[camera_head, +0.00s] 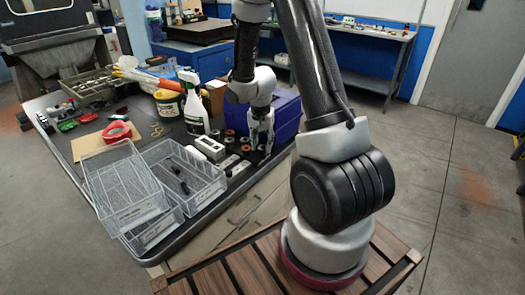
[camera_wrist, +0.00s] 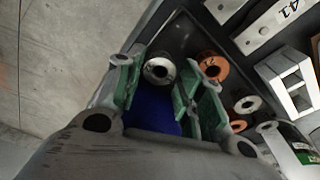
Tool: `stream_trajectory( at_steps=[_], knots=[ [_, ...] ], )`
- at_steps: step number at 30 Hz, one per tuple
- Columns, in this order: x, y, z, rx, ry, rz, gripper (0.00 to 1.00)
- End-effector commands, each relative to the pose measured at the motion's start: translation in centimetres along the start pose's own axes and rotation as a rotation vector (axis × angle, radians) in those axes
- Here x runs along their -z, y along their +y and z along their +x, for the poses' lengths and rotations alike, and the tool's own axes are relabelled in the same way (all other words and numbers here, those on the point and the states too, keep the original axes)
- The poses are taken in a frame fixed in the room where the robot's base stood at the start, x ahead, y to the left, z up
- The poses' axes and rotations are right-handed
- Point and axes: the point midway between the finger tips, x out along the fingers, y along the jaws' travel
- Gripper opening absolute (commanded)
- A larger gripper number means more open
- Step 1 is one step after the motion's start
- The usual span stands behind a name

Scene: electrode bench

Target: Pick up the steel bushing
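The steel bushing (camera_wrist: 159,70) is a silvery ring with a dark hole. My gripper is open, and small gaps seem to show on both sides of the bushing. I cannot tell whether either pad touches it. In the head view my gripper (camera_head: 262,138) points down at the bench's right side, in front of the blue bin (camera_head: 287,118). There the fingers hide the spot between them, and I cannot make out the steel bushing.
A copper-coloured ring (camera_wrist: 213,67) sits right beside the right finger. More rings, including a pale one (camera_wrist: 248,104), lie farther right. Grey slotted blocks (camera_head: 208,147) and clear trays (camera_head: 185,172) stand left of my gripper. The bench edge is close by.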

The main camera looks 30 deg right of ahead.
Motion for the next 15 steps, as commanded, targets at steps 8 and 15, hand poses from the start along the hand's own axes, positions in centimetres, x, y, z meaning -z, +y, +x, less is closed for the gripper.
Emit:
stream_trajectory(
  at_steps=[8, 15],
  knots=[
    [0.0, 0.02, 1.59, 0.001, 0.0, 0.0, 0.38],
    [0.0, 0.01, 1.55, 0.001, 0.0, 0.0, 0.13]
  ],
)
